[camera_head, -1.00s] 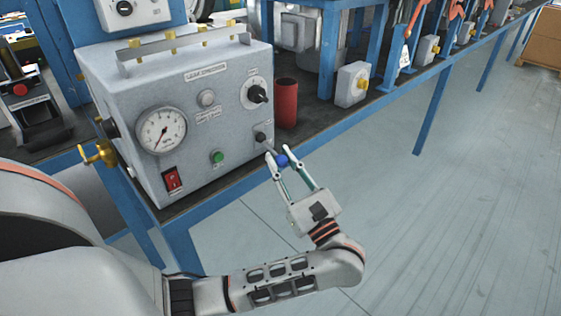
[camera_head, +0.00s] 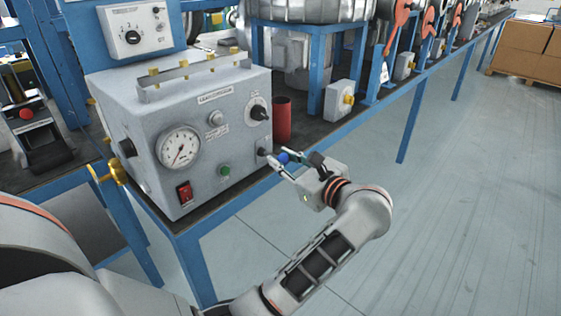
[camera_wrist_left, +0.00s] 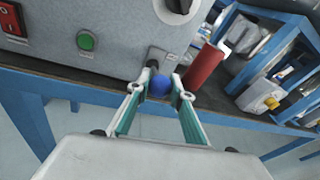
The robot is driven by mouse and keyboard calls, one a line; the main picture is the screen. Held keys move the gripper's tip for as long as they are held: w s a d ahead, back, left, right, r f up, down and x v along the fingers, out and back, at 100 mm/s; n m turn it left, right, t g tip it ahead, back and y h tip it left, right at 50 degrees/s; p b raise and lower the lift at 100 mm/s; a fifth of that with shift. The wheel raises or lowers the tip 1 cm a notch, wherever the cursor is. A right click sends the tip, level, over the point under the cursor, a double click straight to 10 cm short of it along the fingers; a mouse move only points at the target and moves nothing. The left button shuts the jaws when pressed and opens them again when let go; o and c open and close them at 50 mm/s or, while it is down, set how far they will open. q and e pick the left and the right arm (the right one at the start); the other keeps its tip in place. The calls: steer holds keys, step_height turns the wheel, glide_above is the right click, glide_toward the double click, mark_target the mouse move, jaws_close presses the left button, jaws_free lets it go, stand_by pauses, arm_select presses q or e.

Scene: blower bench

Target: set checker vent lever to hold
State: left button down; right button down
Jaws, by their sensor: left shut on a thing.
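The leak checker (camera_head: 218,128) is a grey box on the bench, with a gauge and controls on its front. Its vent lever comes out at the lower right of the front face, at a dark pivot (camera_head: 262,151), and ends in a blue ball (camera_head: 283,158). My left gripper (camera_head: 282,160) is shut on the blue ball from the front right. In the left wrist view the ball (camera_wrist_left: 160,87) sits between the two fingertips, with the dark pivot just behind. The lever's label cannot be read. My right gripper is not in view.
A red cylinder (camera_head: 283,119) stands on the bench close right of the checker. A black selector knob (camera_head: 259,113) sits above the lever, and a green button (camera_head: 225,170) is to its left. The floor in front of the bench is clear.

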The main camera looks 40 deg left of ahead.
arm_select(q)
steer(key=shift+a+r, duration=0.15)
steer(key=shift+r, duration=0.45)
steer(key=shift+a+r, duration=0.15)
steer(key=shift+r, duration=0.4)
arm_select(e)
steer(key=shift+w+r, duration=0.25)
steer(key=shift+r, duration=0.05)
arm_select(q)
steer(key=shift+r, duration=0.1)
steer(key=c, duration=1.8)
jaws_free()
steer(key=shift+o, duration=0.2)
steer(key=shift+f, duration=0.25)
steer(key=shift+r, duration=0.2)
step_height(320, 180, up, 10)
steer(key=shift+f, duration=0.15)
